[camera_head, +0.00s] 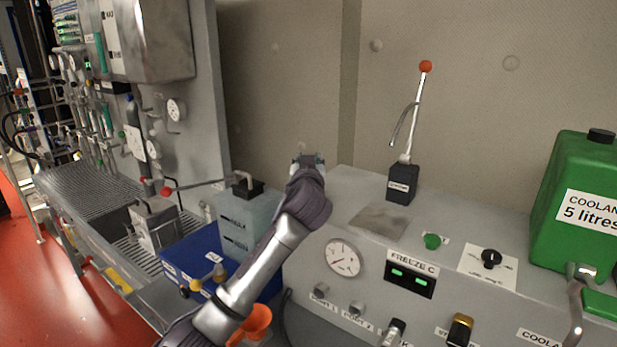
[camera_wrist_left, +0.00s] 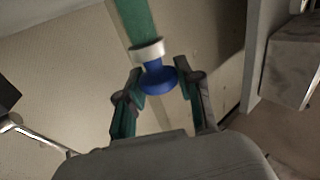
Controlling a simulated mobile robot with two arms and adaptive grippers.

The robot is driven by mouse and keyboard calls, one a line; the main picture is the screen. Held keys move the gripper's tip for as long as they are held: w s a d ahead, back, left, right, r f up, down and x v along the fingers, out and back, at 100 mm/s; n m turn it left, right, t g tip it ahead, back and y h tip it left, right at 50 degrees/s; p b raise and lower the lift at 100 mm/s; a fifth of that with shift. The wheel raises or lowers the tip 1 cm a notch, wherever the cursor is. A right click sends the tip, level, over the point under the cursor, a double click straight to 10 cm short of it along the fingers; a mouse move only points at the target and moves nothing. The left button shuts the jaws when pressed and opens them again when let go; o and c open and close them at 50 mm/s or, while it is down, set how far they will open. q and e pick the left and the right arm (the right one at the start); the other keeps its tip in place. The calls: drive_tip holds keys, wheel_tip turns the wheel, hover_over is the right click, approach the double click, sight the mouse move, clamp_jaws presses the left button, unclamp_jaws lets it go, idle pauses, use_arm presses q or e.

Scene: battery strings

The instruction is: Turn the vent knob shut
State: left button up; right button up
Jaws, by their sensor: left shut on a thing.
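A blue knob (camera_wrist_left: 157,79) shows in the left wrist view, below a white collar (camera_wrist_left: 148,51) on a green pipe-like part (camera_wrist_left: 138,18). My left gripper (camera_wrist_left: 160,74) has a finger on each side of the blue knob and is shut on it. In the head view my left gripper (camera_head: 308,160) is at the back left of the grey console, in front of the wall, and the blue knob is hidden there. I see no label that names it as the vent knob. My right gripper is not in view.
The grey console (camera_head: 345,290) carries a lever with an orange ball (camera_head: 425,67), a gauge (camera_head: 342,257), a black knob (camera_head: 491,258) and a green coolant can (camera_head: 580,200). A translucent tank (camera_head: 240,222) and a blue box (camera_head: 190,257) stand beside my left arm.

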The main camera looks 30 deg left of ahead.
use_arm(q)
drive_tip(key=n+g+y+b, duration=0.2)
drive_tip(key=y+b, duration=0.1)
drive_tip(key=n+g+y+b, duration=0.2)
drive_tip(key=shift+d+f, duration=0.1)
drive_tip(key=shift+f, duration=0.15)
drive_tip(key=shift+r+n+g+y+b, duration=0.25)
drive_tip(key=shift+n+g+y+b, duration=0.85)
drive_tip(key=shift+g+b, duration=0.15)
drive_tip(key=shift+n+g+y, duration=0.3)
drive_tip(key=shift+g, duration=0.05)
drive_tip(key=shift+r, duration=0.15)
drive_tip(key=o, duration=1.1)
drive_tip(key=v, duration=1.1)
drive_tip(key=shift+s+d, duration=0.2)
drive_tip(key=shift+d, duration=0.15)
